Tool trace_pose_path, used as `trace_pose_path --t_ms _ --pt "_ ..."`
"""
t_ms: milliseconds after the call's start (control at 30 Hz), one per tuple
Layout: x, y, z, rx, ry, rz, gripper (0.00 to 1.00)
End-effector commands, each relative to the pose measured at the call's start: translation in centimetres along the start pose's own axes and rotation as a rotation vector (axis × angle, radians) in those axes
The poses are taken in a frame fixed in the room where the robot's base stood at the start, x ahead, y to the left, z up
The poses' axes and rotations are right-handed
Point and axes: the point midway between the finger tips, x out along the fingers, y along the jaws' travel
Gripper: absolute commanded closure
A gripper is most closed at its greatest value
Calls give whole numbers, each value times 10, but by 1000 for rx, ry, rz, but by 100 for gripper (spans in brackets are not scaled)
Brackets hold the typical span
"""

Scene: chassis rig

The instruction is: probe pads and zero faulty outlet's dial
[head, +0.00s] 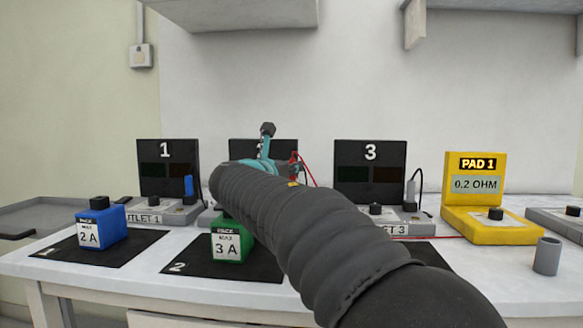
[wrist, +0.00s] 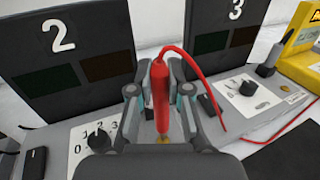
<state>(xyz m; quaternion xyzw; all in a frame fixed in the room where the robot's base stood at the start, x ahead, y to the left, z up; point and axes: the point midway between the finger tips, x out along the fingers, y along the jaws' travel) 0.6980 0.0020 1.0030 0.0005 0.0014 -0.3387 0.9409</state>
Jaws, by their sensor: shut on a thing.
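My gripper (wrist: 160,82) is shut on a red probe (wrist: 160,95) with a red lead. The probe points down in front of outlet 2's black panel (wrist: 62,60), its lower end at a small brass pad (wrist: 163,139); I cannot tell if they touch. Outlet 2's dial (wrist: 98,138), marked 0 to 3, is left of the gripper; its setting is unclear. In the head view my arm hides most of outlet 2. The yellow meter (head: 490,230) reads PAD 1, 0.2 OHM. Outlet 1's panel (head: 168,165) and outlet 3's panel (head: 370,165) have dark displays. Outlet 3's dial (wrist: 248,88) shows.
A blue 2 A pack (head: 101,225) and a green 3 A pack (head: 232,242) stand on black mats at the front. A grey cup (head: 547,256) stands at the right. A shelf (head: 235,12) hangs above.

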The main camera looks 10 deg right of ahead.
Motion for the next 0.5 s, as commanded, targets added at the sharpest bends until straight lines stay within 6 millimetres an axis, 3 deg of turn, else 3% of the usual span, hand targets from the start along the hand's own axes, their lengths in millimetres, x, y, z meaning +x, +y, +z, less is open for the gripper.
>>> trace_pose_path --t_ms 500 --pt "0 0 -6 0 0 0 100"
